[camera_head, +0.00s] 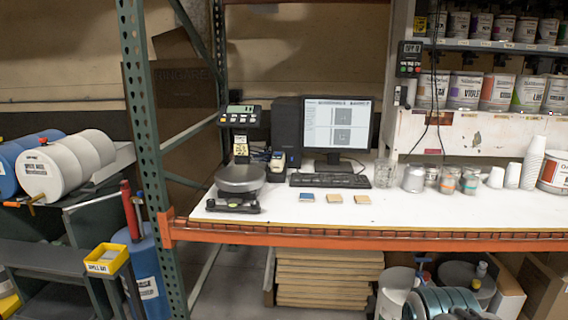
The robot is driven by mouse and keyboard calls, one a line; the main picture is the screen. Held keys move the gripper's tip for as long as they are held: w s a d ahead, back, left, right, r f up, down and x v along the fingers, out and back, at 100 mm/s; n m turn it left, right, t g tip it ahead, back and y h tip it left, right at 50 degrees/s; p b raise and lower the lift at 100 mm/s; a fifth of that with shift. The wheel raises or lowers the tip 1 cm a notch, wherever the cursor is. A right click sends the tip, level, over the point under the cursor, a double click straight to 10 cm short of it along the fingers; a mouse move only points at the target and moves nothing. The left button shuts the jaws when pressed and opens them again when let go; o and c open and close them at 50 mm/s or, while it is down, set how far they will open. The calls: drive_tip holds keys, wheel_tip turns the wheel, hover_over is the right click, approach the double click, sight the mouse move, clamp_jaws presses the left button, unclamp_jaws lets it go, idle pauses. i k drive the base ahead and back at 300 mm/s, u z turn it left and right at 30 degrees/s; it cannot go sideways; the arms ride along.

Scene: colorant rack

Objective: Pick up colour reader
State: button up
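I cannot tell for sure which item is the colour reader. A small upright device (277,161) with a pale face stands on the white bench, between the scale and the black computer tower. It is small and its details are unclear. A dark box with a display (409,58) hangs on the rack post at the right of the monitor and is another instrument in view. My gripper is not in view.
A scale (240,178) with a display on a post stands at the bench's left. A monitor (337,125), keyboard (330,181), several small blocks, cups and cans share the white bench (290,209). Its front strip is mostly clear. A green upright (150,160) borders the left.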

sight(278, 161)
drive_tip(key=u, duration=0.3)
drive_tip(key=i, duration=0.7)
drive_tip(key=u, duration=0.6)
drive_tip(key=i, duration=1.95)
drive_tip(key=z, duration=0.35)
